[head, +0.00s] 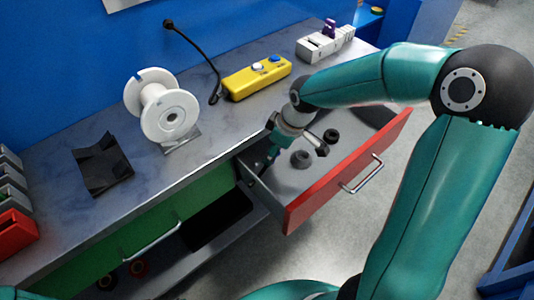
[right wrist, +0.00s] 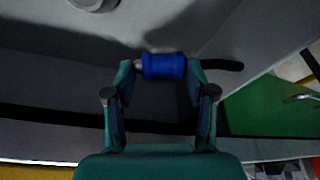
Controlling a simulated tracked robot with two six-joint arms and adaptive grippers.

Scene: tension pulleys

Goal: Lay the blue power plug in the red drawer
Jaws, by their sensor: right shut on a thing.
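The red drawer (head: 340,178) is pulled out from under the bench, with its grey inside showing. My right gripper (head: 264,160) points down into the drawer, close to its left side wall. It is shut on the blue power plug (right wrist: 163,66), which shows lying crosswise between the fingertips in the right wrist view. A dark cord or strip shows to the right of the plug there. In the head view the plug is hidden or too small to tell. Whether the plug touches the drawer floor I cannot tell. My left gripper is not in view.
On the bench stand a white spool (head: 168,112), a yellow control box (head: 257,78) with a black cable and a black folded piece (head: 103,166). A green drawer (head: 133,238) is at left.

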